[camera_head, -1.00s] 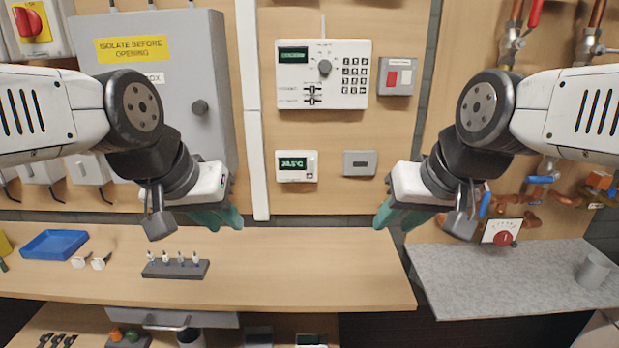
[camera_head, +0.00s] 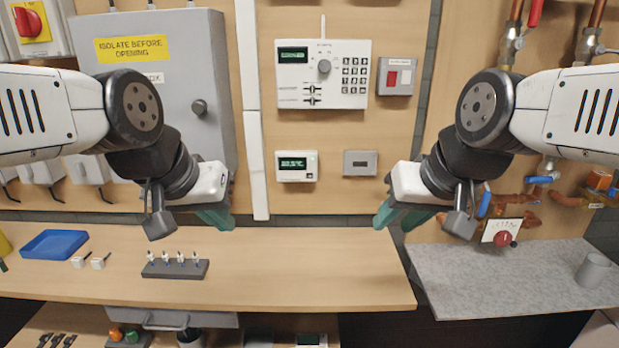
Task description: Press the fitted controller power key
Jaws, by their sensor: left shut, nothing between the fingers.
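A small white controller (camera_head: 297,166) with a green-lit temperature display is mounted on the wooden wall panel, below a larger white keypad unit (camera_head: 323,74). Small marks or keys show at its right side, too small to read. My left gripper (camera_head: 216,218) is shut and empty, in front of the wall to the left of and below the controller, clear of it. My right gripper (camera_head: 396,215) is to the right of and below the controller; its teal fingers look apart, with nothing between them. Another unit with a green display (camera_head: 311,340) is partly visible on the lower shelf.
The bench (camera_head: 300,265) is bare in the middle. A blue tray (camera_head: 54,244) and a dark rack (camera_head: 175,269) stand left. Pipes are at right.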

